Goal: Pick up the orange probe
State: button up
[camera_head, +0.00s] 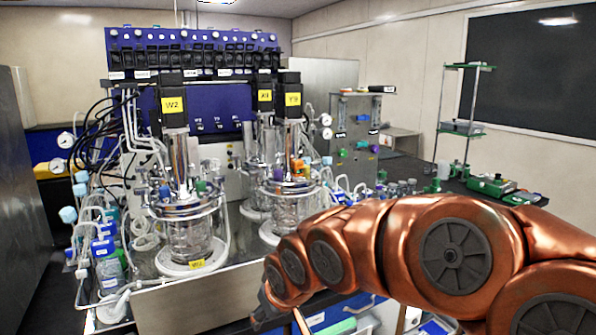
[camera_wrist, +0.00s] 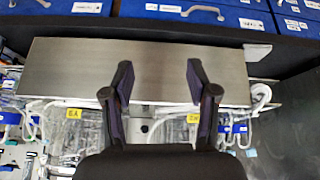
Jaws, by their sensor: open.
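A small orange piece (camera_head: 302,166), which may be the orange probe, stands on the lid of the right bioreactor (camera_head: 284,205) in the head view. Its lower part is hidden among the lid fittings. The left bioreactor (camera_head: 188,232), with a yellow label, stands apart on the steel bench. My gripper (camera_wrist: 160,80) is open and empty in the wrist view, its two dark fingers spread above the steel bench top (camera_wrist: 60,68). I make out no orange probe in the wrist view. In the head view my copper arm fills the lower right and the fingers are not clear.
A dark blue control tower (camera_head: 200,55) with pumps and cables rises behind the vessels. Tubing and blue-capped bottles (camera_head: 103,245) crowd the left. Blue drawers (camera_head: 345,312) lie under the bench's front edge. A green-shelved rack (camera_head: 462,128) stands on the dark counter at right.

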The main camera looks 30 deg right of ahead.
aim_at(300, 164)
jog(key=w+d+r+t, duration=0.3)
jog(key=w+d+r, duration=0.2)
jog(key=w+d+r+t, duration=0.3)
jog(key=w+d+r, duration=0.2)
jog(key=r, duration=0.1)
jog(key=w+d+r+m+t+p, duration=0.1)
jog(key=w+d+r+t, duration=0.2)
jog(key=w+d+r, duration=0.2)
jog(key=shift+w+r, duration=0.35)
jog(key=shift+w, duration=0.15)
jog(key=d+r+t+h, duration=0.1)
jog(key=d+r+t, duration=0.2)
jog(key=d+r, duration=0.25)
jog(key=shift+w+d+f+p, duration=0.15)
jog(key=shift+w+p, duration=0.35)
jog(key=shift+w, duration=0.85)
jog(key=shift+w+d+p, duration=0.15)
jog(key=shift+w+p, duration=0.4)
jog(key=shift+w, duration=0.8)
jog(key=shift+w+d+f+p, duration=0.15)
jog(key=shift+w+p, duration=0.35)
jog(key=shift+w, duration=0.85)
jog(key=shift+r, duration=0.1)
grip_shut()
